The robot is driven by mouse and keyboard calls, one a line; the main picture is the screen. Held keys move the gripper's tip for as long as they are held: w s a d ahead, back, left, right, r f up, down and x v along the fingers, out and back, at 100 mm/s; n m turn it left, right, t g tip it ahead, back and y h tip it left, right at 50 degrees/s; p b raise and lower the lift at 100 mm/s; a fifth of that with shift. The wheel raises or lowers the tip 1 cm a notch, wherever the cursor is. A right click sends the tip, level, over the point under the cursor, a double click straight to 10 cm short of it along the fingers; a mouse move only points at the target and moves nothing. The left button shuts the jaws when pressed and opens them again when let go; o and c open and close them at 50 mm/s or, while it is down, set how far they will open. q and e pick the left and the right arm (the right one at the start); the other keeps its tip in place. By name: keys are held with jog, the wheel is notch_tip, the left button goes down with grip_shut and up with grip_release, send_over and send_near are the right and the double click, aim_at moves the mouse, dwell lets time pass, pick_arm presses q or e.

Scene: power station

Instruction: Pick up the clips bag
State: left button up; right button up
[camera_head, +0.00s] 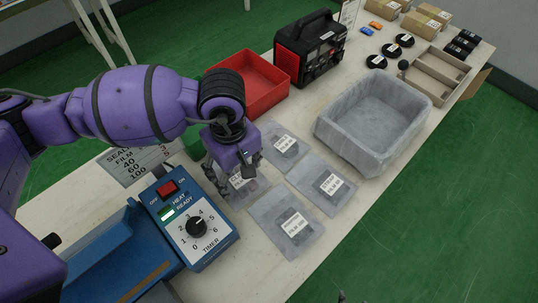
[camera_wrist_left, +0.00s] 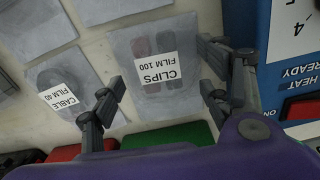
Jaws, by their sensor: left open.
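The clips bag is a flat, clear grey bag with a white label reading "CLIPS FILM 100" and dark items inside. It lies on the table, and in the left wrist view the clips bag (camera_wrist_left: 143,42) is in the upper middle. In the head view the clips bag (camera_head: 238,182) is partly hidden under my gripper. My left gripper (camera_head: 232,178) points down over it. In the left wrist view my left gripper (camera_wrist_left: 163,92) is open and empty, with one finger on each side of the bag. Whether the fingers touch the bag or table is unclear.
Beside it lie the cable bag (camera_head: 284,146) and two more bags (camera_head: 328,188) (camera_head: 286,226). A blue heat sealer (camera_head: 184,224) stands close on the left, a red bin (camera_head: 262,84) behind, a grey lined bin (camera_head: 374,118) to the right. Green floor lies beyond the table's front edge.

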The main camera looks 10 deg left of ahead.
pick_arm(q)
jog(key=shift+f, duration=0.9)
jog(key=shift+c, duration=0.6)
jog(key=c, duration=1.1)
jog(key=shift+r, duration=0.1)
